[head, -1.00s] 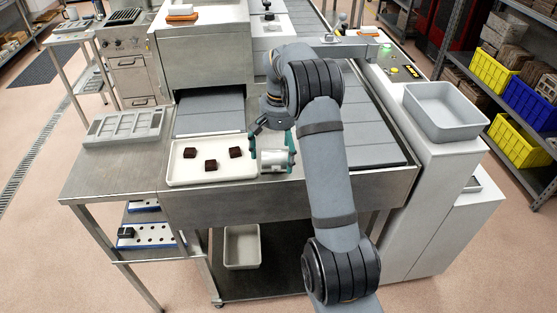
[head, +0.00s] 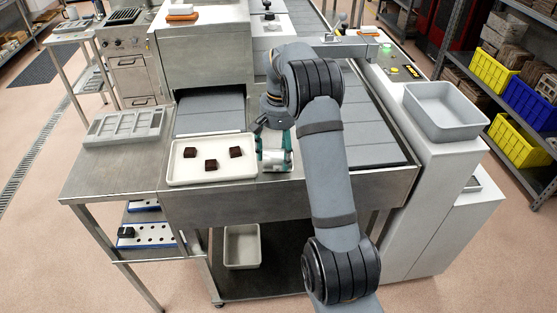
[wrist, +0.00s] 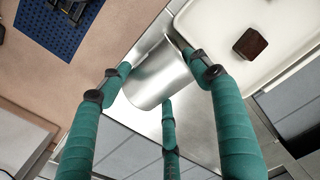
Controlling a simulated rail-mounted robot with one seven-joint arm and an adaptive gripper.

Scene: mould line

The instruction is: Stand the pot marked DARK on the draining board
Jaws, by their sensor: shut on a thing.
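A silver metal pot (head: 276,167) is at the front of the metal worktop, just right of the white tray. My gripper (head: 275,158), with green fingers, is shut on it. In the wrist view the plain shiny side of the pot (wrist: 158,82) lies between the fingers, and no marking shows on it, so I cannot read DARK. In the head view, perforated blue-edged boards (head: 150,242) sit on the low shelves at the left.
The white tray (head: 212,179) holds three dark brown blocks close to the left of the pot. A grey mould (head: 125,128) lies on the table at the left. A grey bin (head: 444,110) stands at the right. The table left of the tray is clear at the front.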

